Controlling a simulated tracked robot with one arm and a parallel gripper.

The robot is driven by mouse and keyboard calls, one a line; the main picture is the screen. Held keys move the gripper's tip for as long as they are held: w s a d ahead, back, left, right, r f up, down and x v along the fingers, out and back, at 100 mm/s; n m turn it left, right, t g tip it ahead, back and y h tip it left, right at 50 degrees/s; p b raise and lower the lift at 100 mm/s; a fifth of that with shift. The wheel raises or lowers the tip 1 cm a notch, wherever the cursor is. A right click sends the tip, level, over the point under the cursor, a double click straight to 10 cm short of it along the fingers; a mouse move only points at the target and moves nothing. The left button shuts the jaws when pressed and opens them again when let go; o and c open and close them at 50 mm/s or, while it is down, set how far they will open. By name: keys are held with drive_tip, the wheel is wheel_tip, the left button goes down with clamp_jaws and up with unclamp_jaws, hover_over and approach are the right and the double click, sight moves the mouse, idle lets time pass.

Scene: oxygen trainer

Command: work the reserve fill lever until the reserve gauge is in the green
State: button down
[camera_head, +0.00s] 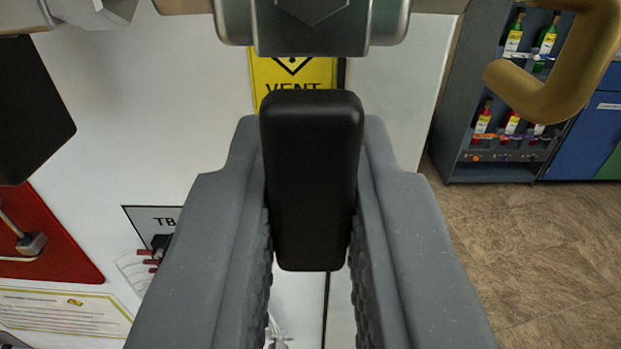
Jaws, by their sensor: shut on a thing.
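My gripper (312,255) reaches down the middle of the head view, its two grey fingers closed on a black, rounded, upright block (312,180). The block looks like a handle or grip; whether it is the reserve fill lever's handle cannot be told from this view. No gauge can be made out, so the reserve gauge's reading is not visible.
A white panel with a yellow VENT label (292,76) stands behind the block. A red plate (45,240) and a TB label (150,222) are at left. A brass-coloured curved bar (550,95) hangs upper right. Shelves with bottles (500,125) stand beyond open brown floor.

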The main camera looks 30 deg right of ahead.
drive_tip(key=shift+r, duration=0.25)
drive_tip(key=c, duration=1.6)
unclamp_jaws()
drive_tip(key=shift+a, duration=0.1)
drive_tip(key=shift+o, duration=1)
drive_tip(key=shift+s, duration=0.15)
drive_tip(key=v, duration=1.3)
drive_tip(key=shift+s+a+b, duration=0.2)
drive_tip(key=shift+a+b, duration=0.05)
drive_tip(key=shift+b, duration=0.15)
drive_tip(key=shift+f, duration=0.15)
